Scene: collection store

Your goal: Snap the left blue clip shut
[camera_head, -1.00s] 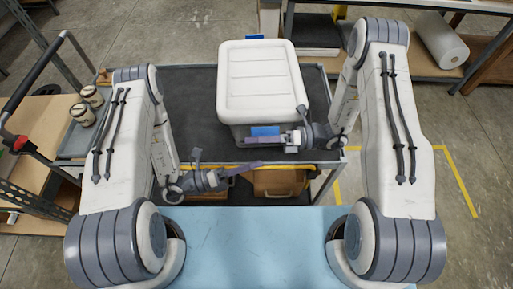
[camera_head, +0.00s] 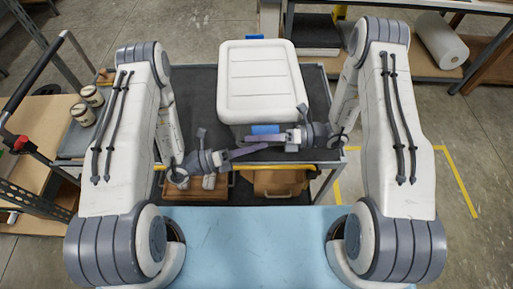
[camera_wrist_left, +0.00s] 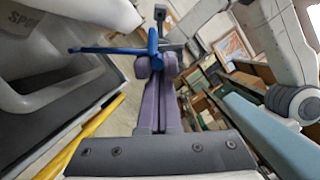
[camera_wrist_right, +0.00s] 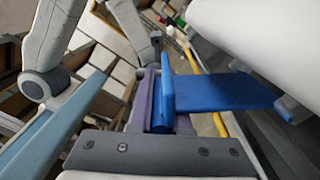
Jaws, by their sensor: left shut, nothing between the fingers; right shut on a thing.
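The white lidded box (camera_head: 262,82) stands on the cart. A blue clip (camera_head: 265,130) is on its front wall, and another blue clip (camera_head: 255,37) shows at its back edge. My right gripper (camera_head: 280,137) is shut on the front clip. In the right wrist view this clip (camera_wrist_right: 222,92) has a broad flat plate and a bar at an angle to it, held at the fingers. My left gripper (camera_head: 260,148) is shut and empty, its tips close in front of the same clip. The clip (camera_wrist_left: 152,47) also shows beyond the left fingers. I cannot tell whether they touch it.
The dark cart top (camera_head: 190,95) has free room left of the box. A yellow rail (camera_head: 300,165) runs along the cart's front, with cardboard boxes (camera_head: 280,182) below. A light blue surface (camera_head: 250,240) lies nearer me. Two jars (camera_head: 92,95) stand at left.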

